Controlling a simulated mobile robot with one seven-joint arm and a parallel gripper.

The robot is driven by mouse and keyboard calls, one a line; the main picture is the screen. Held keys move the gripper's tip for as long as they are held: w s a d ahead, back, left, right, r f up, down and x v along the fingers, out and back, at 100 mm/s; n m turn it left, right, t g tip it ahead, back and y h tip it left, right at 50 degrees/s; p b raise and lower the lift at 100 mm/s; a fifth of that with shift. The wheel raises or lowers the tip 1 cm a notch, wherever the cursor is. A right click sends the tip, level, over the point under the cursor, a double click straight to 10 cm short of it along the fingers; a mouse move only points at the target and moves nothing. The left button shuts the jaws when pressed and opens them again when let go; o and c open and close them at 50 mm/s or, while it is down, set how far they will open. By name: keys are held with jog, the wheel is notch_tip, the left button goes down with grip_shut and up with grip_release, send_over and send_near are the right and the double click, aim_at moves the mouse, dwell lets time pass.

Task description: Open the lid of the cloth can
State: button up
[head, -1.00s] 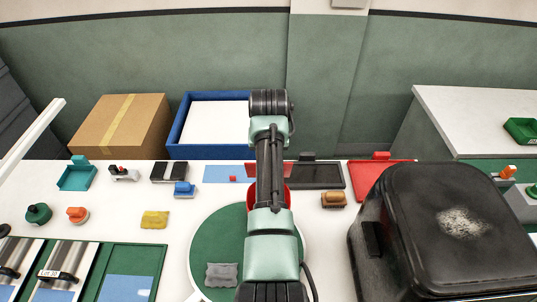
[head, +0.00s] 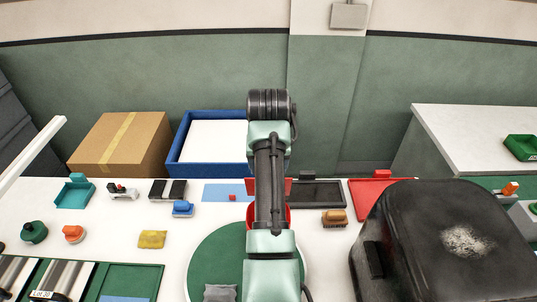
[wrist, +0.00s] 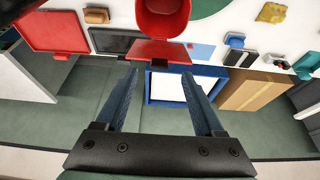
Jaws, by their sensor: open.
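The red cloth can (head: 284,214) stands at the back of the round green mat, mostly hidden behind my arm in the head view. In the wrist view, the can (wrist: 162,20) shows at the top edge with its hollow inside visible. A flat red panel (wrist: 163,51) with a dark tab lies next to its rim. It looks like the lid swung back, but I cannot tell for certain. My gripper (wrist: 160,73) is open and empty, its two blue fingers apart on either side of the panel's dark tab in the picture. I cannot tell whether they touch anything.
A blue-rimmed tray (head: 176,150) and a cardboard box (head: 122,143) stand at the back left. A black tray (head: 317,193) and a red tray (head: 365,194) lie right of the can. A yellow cloth (head: 152,239) lies left.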

jog(key=b+v, duration=0.2)
jog(key=v, duration=0.6)
jog(key=shift+r, duration=0.3)
jog(key=shift+s, duration=0.1)
